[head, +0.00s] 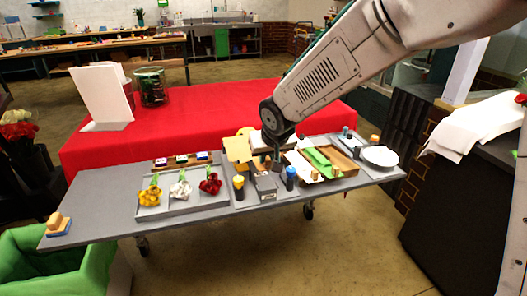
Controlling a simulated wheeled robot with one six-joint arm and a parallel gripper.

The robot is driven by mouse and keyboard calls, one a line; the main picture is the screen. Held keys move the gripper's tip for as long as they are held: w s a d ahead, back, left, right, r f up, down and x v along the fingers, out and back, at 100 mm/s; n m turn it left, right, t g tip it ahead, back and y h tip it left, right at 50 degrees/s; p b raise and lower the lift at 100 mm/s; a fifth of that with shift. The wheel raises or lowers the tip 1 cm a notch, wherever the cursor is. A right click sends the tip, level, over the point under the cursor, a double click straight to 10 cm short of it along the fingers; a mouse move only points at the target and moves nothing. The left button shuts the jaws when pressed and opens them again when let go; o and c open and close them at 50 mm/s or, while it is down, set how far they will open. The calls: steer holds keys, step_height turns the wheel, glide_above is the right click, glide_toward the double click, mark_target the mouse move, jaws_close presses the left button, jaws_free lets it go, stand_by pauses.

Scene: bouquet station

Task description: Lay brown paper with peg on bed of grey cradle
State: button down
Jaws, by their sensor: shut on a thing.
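The grey cradle (265,186) stands at the middle of the grey table, near its front edge. My gripper (276,167) points down just above and behind it, partly overlapping it in the view. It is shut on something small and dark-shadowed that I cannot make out. A brown sheet or board (343,161) lies to the right beside a green sheet (318,157) and a cream sheet (301,166). Small wooden pegs (336,171) show near their front ends. Whether the brown piece is the paper or a tray is unclear. A tan square sheet (238,149) shows just left of my gripper.
A grey tray (185,209) with yellow, white and red flowers lies left of the cradle. A yellow-topped (238,186) and a blue-topped container (290,178) flank the cradle closely. A white plate (380,156) sits at right. The table's left end is mostly clear.

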steer(key=shift+f, duration=3.1)
steer(key=shift+s+f, duration=0.15)
steer(key=shift+f, duration=0.15)
steer(key=c, duration=0.9)
jaws_free()
steer(key=shift+r, duration=0.1)
steer(key=shift+r, duration=3.4)
